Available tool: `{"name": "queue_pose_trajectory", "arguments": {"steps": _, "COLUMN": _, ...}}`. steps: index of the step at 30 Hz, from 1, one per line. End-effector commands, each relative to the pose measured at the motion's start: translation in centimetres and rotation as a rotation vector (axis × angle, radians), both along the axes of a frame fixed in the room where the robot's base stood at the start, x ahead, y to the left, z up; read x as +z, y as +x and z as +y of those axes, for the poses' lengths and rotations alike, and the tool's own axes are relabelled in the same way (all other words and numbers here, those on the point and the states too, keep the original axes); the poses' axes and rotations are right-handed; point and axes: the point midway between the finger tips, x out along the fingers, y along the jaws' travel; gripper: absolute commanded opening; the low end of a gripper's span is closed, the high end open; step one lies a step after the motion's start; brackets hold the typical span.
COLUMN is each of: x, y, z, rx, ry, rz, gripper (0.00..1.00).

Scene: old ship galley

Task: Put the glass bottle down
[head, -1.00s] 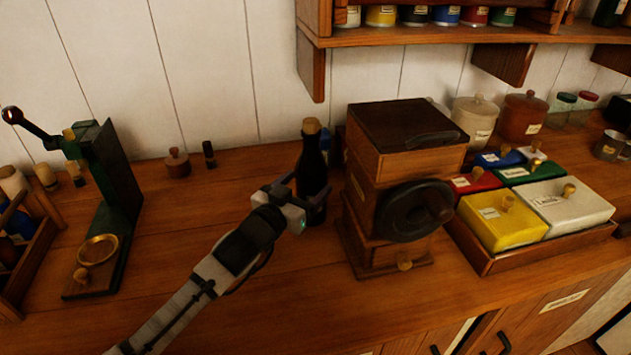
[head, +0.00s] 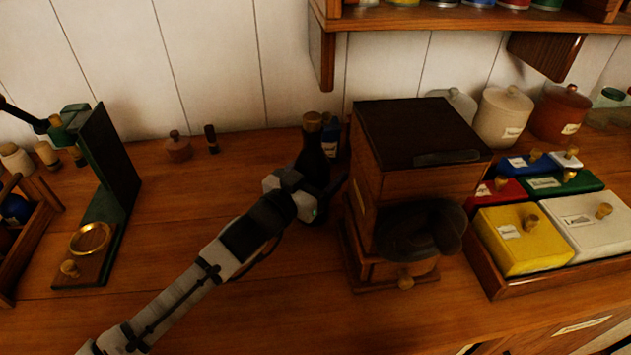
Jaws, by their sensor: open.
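The dark glass bottle (head: 312,150) with a tan cork top stands upright on the wooden counter (head: 185,240), just left of a wooden grinder box. My gripper (head: 322,190) is open at the bottle's lower body, with a finger showing to the right of it. My gripper's body covers part of the bottle's lower left side. The bottle's base is mostly hidden, and I cannot tell whether the fingers touch the glass.
The grinder box (head: 415,150) with a dark wheel stands close on the right. A blue-labelled bottle (head: 331,135) is behind. A green press (head: 105,190) stands at left, and a tray (head: 515,288) of coloured boxes at right. A shelf (head: 450,19) overhangs the back.

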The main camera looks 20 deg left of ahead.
Motion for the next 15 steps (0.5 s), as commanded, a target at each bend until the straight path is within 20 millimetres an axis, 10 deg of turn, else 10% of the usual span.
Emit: {"name": "queue_pose_trajectory", "arguments": {"steps": 15, "x": 0.01, "y": 0.03, "z": 0.0, "rx": 0.0, "ry": 0.0, "rz": 0.0, "gripper": 0.17}}
